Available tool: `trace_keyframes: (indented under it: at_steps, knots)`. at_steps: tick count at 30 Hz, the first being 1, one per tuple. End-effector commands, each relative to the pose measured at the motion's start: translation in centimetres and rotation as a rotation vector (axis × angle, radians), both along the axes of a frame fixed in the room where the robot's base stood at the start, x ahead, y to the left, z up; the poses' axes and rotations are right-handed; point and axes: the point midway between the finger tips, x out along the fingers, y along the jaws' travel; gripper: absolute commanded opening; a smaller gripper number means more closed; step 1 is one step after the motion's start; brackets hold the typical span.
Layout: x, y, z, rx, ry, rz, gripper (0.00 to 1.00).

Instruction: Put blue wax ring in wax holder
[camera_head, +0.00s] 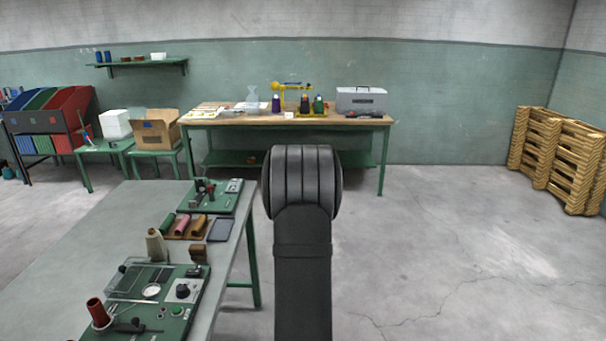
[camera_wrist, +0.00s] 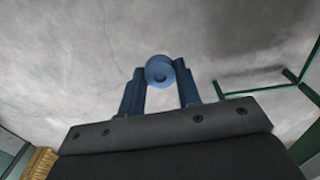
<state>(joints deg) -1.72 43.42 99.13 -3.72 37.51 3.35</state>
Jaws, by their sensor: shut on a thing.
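The blue wax ring (camera_wrist: 160,71) is in the wrist view, a small blue disc with a dark hole in its middle. My gripper (camera_wrist: 160,74) is shut on the ring, one blue finger on each side of it, and holds it above the grey floor. In the head view my dark arm (camera_head: 302,250) stands in front and hides the gripper and the ring. I cannot clearly make out the wax holder. Green machine plates (camera_head: 150,300) with small fittings lie on the near grey table, left of my arm.
A wooden workbench (camera_head: 225,117) stands behind my arm at the back wall. Yellow pallets (camera_head: 555,160) are stacked at the right. The floor at the right is clear.

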Motion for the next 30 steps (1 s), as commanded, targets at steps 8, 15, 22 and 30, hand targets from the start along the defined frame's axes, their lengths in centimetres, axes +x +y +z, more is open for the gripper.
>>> trace_keyframes:
  at_steps: [8, 15, 22, 30]
  knots:
    - [0.1, -0.7, -0.2, 0.000, -0.001, -0.027, 0.10]
    - [3.3, -0.6, 4.2, -0.002, -0.009, -0.106, 0.10]
    - [8.9, 2.4, 13.3, 0.001, -0.006, -0.152, 0.10]
    - [14.0, 14.3, 17.4, 0.007, 0.005, 0.206, 0.10]
